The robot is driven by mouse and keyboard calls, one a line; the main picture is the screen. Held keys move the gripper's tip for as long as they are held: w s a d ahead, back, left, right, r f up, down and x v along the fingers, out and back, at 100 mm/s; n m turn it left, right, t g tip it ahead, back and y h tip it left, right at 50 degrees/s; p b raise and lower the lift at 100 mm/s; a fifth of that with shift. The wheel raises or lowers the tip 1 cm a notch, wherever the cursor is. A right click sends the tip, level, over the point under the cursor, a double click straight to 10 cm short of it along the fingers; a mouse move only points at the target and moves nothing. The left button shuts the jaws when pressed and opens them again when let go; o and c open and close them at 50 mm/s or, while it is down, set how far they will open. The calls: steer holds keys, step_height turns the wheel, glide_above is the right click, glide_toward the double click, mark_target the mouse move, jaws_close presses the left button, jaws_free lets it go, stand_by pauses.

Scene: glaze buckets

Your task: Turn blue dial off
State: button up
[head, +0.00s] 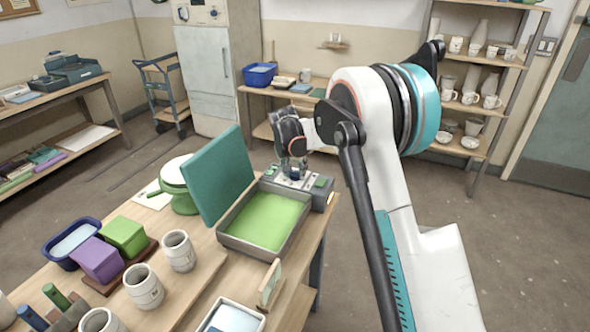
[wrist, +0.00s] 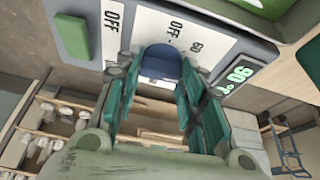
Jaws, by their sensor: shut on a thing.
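The blue dial (wrist: 161,62) sits on the grey control panel (head: 318,190) at the back right end of the workbench. It also shows as a small dark blue knob in the head view (head: 297,174). My gripper (wrist: 160,88) reaches it from above in the head view, with its teal-padded fingers on either side of the dial, shut on it. White labels reading "OFF" and "60" lie beside the dial in the wrist view. The dial's pointer is not clear, so its exact setting cannot be told.
A grey basin with green glaze (head: 262,222) and a raised teal lid (head: 219,177) stand beside the panel. Cups (head: 179,250) and coloured blocks crowd the bench's left.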

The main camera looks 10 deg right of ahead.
steer(key=n+y+p, duration=0.1)
steer(key=n, duration=0.3)
steer(key=shift+d+r+t, duration=0.1)
steer(key=shift+d+t, duration=0.05)
steer(key=shift+t, duration=0.15)
steer(key=shift+c, duration=0.2)
steer(key=n+y+p, duration=0.1)
steer(key=n+y, duration=0.1)
steer(key=n, duration=0.2)
steer(key=shift+d, duration=0.1)
steer(key=n+y, duration=0.2)
steer(key=n, duration=0.3)
steer(key=shift+d+p, duration=0.1)
steer(key=shift+p, duration=0.3)
steer(key=shift+o, duration=0.2)
steer(key=shift+w+n+g+y+p, duration=0.1)
steer(key=shift+n+g+y+p, duration=0.4)
steer(key=shift+n, duration=1.6)
steer(key=shift+g, duration=0.4)
steer(key=shift+c, duration=0.2)
steer(key=o, duration=1.1)
steer(key=shift+d, duration=0.1)
steer(key=v, duration=1.1)
steer(key=shift+d+r, duration=0.15)
steer(key=shift+r, duration=0.2)
